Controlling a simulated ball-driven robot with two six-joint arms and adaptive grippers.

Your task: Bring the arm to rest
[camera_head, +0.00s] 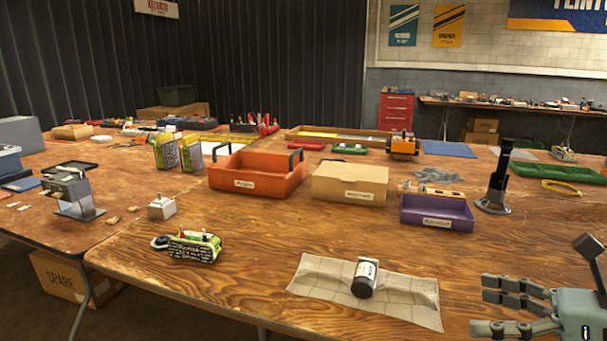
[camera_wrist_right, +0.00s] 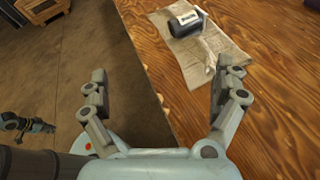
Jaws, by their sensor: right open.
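My right gripper (camera_head: 484,304) is at the lower right of the head view, beside the right end of a pale cloth (camera_head: 410,300). Its fingers are spread and nothing is between them. In the right wrist view the right gripper (camera_wrist_right: 161,72) is also open and empty, near the table's edge. A dark cylinder with a white label (camera_head: 365,278) lies on the cloth, apart from the fingers. It shows at the top of the right wrist view (camera_wrist_right: 184,25). My left gripper does not show clearly in either view.
An orange tray (camera_head: 257,184), a cardboard box (camera_head: 350,186), a purple bin (camera_head: 437,213) and a dark stand (camera_head: 496,180) line the middle of the table. A green-and-black device (camera_head: 195,247) lies at left front. Bare wood surrounds the cloth.

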